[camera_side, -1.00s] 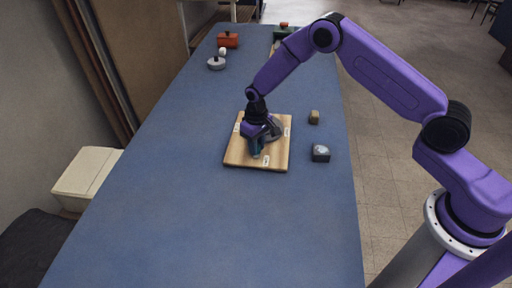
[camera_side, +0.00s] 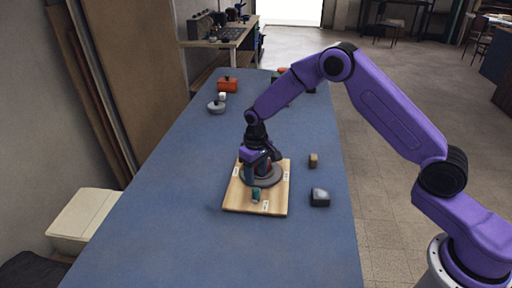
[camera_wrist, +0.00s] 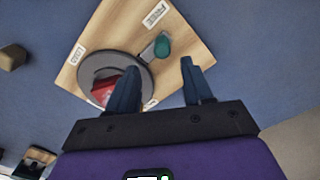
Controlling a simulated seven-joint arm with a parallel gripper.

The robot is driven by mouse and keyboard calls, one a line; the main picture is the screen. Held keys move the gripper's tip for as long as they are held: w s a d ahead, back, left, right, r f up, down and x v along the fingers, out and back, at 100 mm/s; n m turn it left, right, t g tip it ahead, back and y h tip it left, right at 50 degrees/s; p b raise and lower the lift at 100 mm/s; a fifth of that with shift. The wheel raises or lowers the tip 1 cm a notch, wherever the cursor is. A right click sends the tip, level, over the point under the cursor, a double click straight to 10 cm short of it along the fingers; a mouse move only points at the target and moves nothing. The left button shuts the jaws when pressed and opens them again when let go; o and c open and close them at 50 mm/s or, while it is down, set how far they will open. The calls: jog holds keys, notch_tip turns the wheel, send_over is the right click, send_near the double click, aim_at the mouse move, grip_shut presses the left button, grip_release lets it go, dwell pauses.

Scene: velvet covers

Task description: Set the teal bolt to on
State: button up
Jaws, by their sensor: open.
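A light wooden board (camera_side: 237,200) lies on the blue table. It carries a grey disc (camera_wrist: 141,67) with a red part partly hidden behind one finger. A teal knob (camera_wrist: 162,45), seemingly the teal bolt, sits at the disc's edge on a grey shank; it also shows near the board's front in the side view (camera_side: 256,195). White labels are on the board, one apparently reading FREE (camera_wrist: 155,14). My gripper (camera_wrist: 158,72) is open and empty above the board. In the wrist view the knob appears just beyond the gap between its fingertips; contact cannot be told.
A grey block (camera_side: 320,198) and a small tan block (camera_side: 313,160) stand right of the board. The table's left front is clear.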

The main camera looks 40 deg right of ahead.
aim_at(256, 188)
notch_tip(256, 188, up, 10)
jog(key=shift+r, duration=0.25)
dwell(0.3)
jog(key=s+a+r+n, duration=0.1)
jog(key=s+r+n, duration=0.25)
jog(key=s, duration=0.65)
jog(key=s+a+r+n, duration=0.15)
jog(key=s+r, duration=0.25)
jog(key=s, duration=0.6)
jog(key=s+d+n, duration=0.2)
jog(key=s+d, duration=0.2)
jog(key=s, duration=0.5)
jog(key=s+d+n, duration=0.3)
jog(key=s+d, duration=0.1)
jog(key=s, duration=0.6)
jog(key=shift+d+f, duration=0.2)
jog(key=shift+f, duration=0.1)
